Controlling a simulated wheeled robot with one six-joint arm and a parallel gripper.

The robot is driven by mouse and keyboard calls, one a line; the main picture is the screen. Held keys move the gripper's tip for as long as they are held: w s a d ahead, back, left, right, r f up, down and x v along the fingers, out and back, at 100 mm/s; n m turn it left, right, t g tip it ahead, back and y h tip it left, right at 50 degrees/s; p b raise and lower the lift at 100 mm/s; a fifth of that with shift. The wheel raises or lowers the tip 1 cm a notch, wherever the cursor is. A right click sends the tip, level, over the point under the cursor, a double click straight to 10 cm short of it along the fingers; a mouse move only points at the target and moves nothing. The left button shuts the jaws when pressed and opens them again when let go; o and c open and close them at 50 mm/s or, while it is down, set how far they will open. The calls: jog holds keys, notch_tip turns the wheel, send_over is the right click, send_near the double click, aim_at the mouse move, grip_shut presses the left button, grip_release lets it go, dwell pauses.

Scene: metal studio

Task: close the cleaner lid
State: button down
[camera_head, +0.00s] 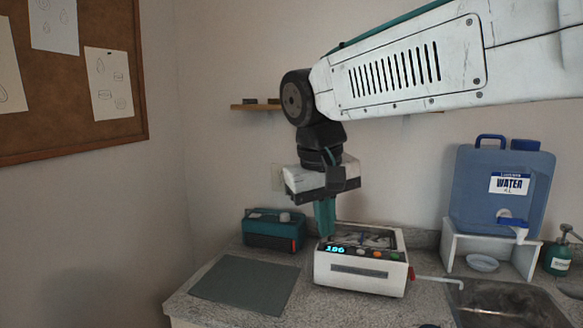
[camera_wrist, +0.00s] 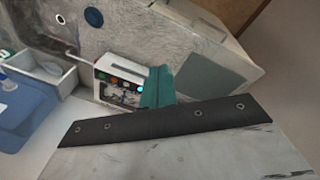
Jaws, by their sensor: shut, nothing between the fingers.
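The cleaner (camera_head: 360,277) is a white box on the counter, with a lit blue display and coloured buttons along its front top edge. Its top looks dark, with parts showing inside a pale rim; I cannot make out the lid clearly. It also shows in the wrist view (camera_wrist: 121,72), partly hidden by my fingers. My gripper (camera_head: 326,232) points down with its teal fingers shut and empty, over the left side of the cleaner behind the display. In the wrist view the fingers (camera_wrist: 157,90) overlap the cleaner's edge; I cannot tell whether they touch it.
A dark mat (camera_head: 245,284) lies left of the cleaner, and a teal box (camera_head: 273,232) stands behind the mat. To the right are a thin spout (camera_head: 440,280), a blue water tank (camera_head: 480,190) on a white stand, a sink (camera_head: 505,305) and a green bottle (camera_head: 557,259).

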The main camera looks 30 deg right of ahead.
jog(key=w+d+r+m+h, duration=0.15)
jog(key=w+r, duration=0.25)
jog(key=w, duration=0.6)
jog(key=w+d+r+m+h, duration=0.15)
jog(key=w+r, duration=0.25)
jog(key=w, duration=0.5)
jog(key=w+m+g+h, duration=0.1)
jog(key=w+m+h, duration=0.3)
jog(key=w, duration=1.4)
jog(key=s+d+f+m+y, duration=0.1)
jog(key=s+d+f, duration=0.1)
jog(key=d+f, duration=0.5)
jog(key=shift+s+d+f, duration=0.2)
jog(key=shift+s+d, duration=0.05)
jog(key=shift+d, duration=0.75)
jog(key=shift+s+r, duration=0.1)
